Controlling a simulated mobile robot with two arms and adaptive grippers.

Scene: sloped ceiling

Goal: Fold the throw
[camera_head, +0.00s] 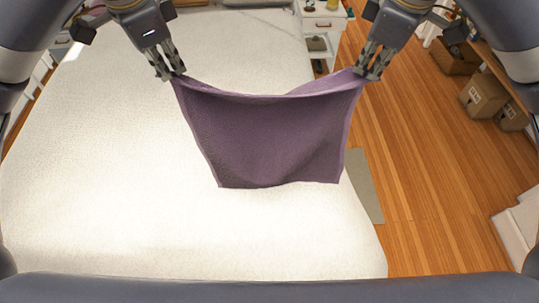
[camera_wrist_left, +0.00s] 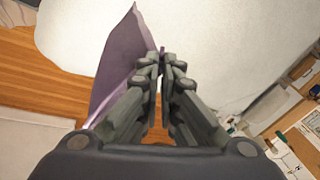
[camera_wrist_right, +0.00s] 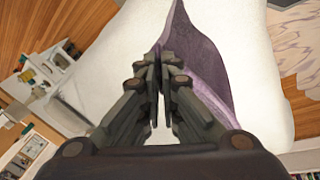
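The purple throw (camera_head: 270,138) hangs in the air above the white bed (camera_head: 110,200), held by its two upper corners. Its top edge sags between my grippers and its lower edge is near the bed surface; I cannot tell whether it touches. My left gripper (camera_head: 177,73) is shut on the throw's upper left corner. My right gripper (camera_head: 364,74) is shut on its upper right corner. The throw also shows in the left wrist view (camera_wrist_left: 122,62) and the right wrist view (camera_wrist_right: 200,65), running out from between the fingertips.
Wooden floor (camera_head: 420,190) lies to the right of the bed, with a grey mat (camera_head: 365,185) beside it. Cardboard boxes (camera_head: 484,95) stand at the right. A white nightstand (camera_head: 322,22) stands at the back. The bed around the throw is clear.

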